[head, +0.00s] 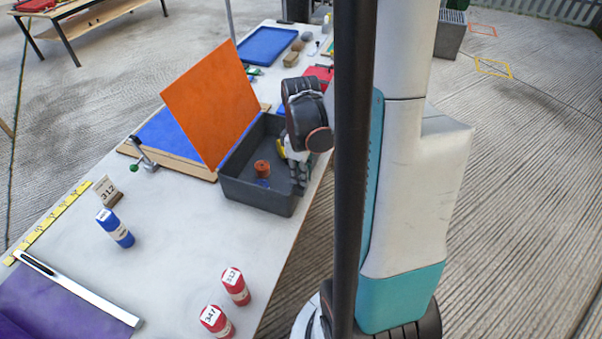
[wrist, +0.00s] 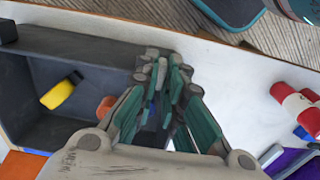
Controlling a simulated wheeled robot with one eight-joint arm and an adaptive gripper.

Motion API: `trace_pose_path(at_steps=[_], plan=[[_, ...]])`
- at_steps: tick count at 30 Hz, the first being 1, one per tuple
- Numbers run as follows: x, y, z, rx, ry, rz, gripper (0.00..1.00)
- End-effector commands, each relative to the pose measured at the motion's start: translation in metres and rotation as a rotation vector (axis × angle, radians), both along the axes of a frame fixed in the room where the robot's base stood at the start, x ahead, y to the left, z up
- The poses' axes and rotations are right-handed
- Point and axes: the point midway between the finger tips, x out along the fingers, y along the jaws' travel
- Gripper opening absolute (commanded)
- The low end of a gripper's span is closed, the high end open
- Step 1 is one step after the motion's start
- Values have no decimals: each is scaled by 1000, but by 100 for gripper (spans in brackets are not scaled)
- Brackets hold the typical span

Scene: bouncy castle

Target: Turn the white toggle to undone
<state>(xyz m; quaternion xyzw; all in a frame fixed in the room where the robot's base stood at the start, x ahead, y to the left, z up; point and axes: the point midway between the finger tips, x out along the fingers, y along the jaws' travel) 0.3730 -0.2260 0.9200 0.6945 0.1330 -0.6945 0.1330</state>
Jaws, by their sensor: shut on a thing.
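My gripper (head: 297,172) reaches down at the right inner side of a grey tray, and its fingers (wrist: 160,62) are drawn together near a tray corner in the wrist view. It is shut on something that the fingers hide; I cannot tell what. I cannot make out a clearly white toggle. A small lever clamp (head: 143,156) with a black handle and a green tip stands on the table, left of the orange panel and apart from my gripper.
The grey tray (head: 245,195) holds a red-orange cylinder (head: 262,168), a yellow object (wrist: 61,90) and something blue. An orange panel (head: 210,105) leans beside it.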

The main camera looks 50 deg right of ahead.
Motion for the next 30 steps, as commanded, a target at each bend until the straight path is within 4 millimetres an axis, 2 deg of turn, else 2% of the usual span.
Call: trace_pose_path(at_steps=[11,30], plan=[[0,0,0,0,0,-195,0],[0,0,0,0,0,-798,0]])
